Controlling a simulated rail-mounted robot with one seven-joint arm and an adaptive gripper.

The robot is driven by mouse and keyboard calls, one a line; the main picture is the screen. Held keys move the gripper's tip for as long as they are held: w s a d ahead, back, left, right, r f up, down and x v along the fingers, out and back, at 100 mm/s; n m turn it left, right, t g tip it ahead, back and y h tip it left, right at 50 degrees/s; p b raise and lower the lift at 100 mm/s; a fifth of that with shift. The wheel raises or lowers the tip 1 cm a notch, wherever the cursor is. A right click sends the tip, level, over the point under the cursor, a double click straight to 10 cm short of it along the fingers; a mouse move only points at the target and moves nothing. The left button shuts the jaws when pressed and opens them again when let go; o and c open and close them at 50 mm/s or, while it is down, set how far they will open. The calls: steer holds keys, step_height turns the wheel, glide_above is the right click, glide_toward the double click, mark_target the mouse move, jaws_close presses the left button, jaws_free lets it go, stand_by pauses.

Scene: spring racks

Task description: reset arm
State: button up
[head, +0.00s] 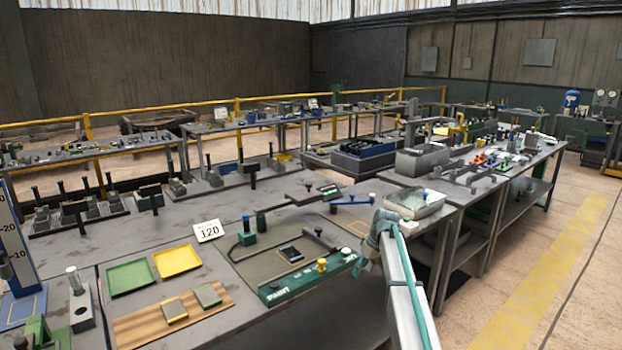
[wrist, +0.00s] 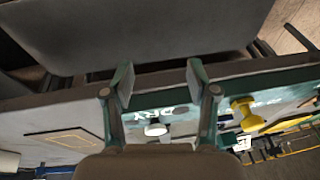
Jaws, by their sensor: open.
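My arm reaches in from the lower right in the head view, and its end is by the front edge of the near workbench. The gripper's fingers are not clear there. In the wrist view my gripper (wrist: 160,80) is open, with its two fingers apart and nothing between them. Behind the fingers lies a green plate with white lettering (wrist: 178,112), a white round knob (wrist: 155,129) and a yellow knob (wrist: 243,110). The fingertips show over the bench edge; I cannot tell whether they touch it.
The near bench holds a green fixture (head: 300,283), a green tray (head: 130,277), a yellow tray (head: 177,260), a wooden board (head: 150,325) and a "120" card (head: 207,231). A grey box with a clear bag (head: 415,203) stands behind my arm. The floor at right (head: 560,260) is clear.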

steer(key=s+f+m+g+h, duration=0.25)
steer(key=s+f+m, duration=0.35)
steer(key=s+f, duration=2.55)
steer(key=s+f+g, duration=0.2)
steer(key=s+f, duration=0.1)
steer(key=s, duration=1.1)
steer(key=s+a+f+g, duration=0.1)
steer(key=s+f+g, duration=0.1)
steer(key=s, duration=1.1)
steer(key=s+f+g, duration=0.2)
steer(key=s+f, duration=0.2)
steer(key=s, duration=1)
steer(key=shift+s+a+m, duration=0.35)
steer(key=shift+a+m, duration=0.05)
steer(key=shift+f, duration=0.1)
